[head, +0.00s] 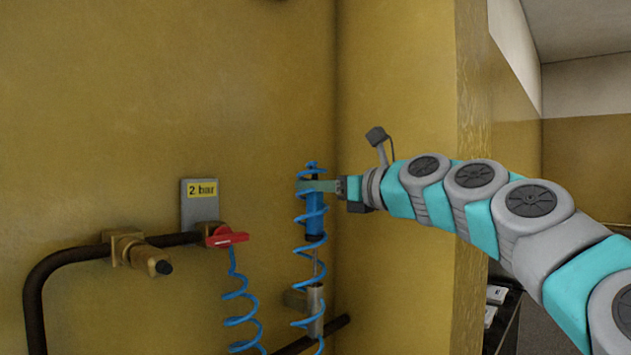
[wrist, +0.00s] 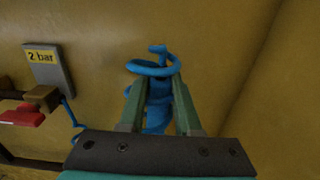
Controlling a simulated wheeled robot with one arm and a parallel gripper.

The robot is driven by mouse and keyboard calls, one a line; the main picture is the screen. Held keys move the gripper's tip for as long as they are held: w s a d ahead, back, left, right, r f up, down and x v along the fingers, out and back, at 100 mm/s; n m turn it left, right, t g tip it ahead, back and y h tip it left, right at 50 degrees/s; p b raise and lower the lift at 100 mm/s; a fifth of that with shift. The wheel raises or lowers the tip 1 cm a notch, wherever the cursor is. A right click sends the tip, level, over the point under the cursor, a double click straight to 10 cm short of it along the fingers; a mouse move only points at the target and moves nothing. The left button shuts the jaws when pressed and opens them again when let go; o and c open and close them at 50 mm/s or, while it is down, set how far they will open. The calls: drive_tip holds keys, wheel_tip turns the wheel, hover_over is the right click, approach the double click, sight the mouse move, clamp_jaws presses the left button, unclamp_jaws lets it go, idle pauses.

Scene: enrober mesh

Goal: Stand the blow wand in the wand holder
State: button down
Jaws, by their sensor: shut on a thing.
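The blow wand (head: 314,214) is blue with a thin grey tube pointing down, and a blue coiled hose winds around it. My gripper (head: 316,186) is shut on its blue upper body and holds it upright. The wand holder (head: 315,305) is a grey metal tube on the wall, directly below the wand. The tube's lower end appears to reach the holder's mouth; I cannot tell whether it is inside. In the wrist view the wand (wrist: 158,115) sits between my gripper's fingers (wrist: 160,100), with a hose loop above. The holder is hidden there.
A dark pipe with a brass fitting (head: 124,247) and a red valve handle (head: 226,236) runs along the yellow wall at left. A grey "2 bar" plate (head: 199,204) is above the handle. The blue hose (head: 240,295) hangs below it. A wall corner is close at right.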

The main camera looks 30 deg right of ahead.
sight(320, 226)
drive_tip(key=shift+f+b, duration=1.25)
drive_tip(key=shift+f, duration=2.35)
drive_tip(key=c, duration=0.5)
unclamp_jaws()
drive_tip(key=shift+v, duration=3.95)
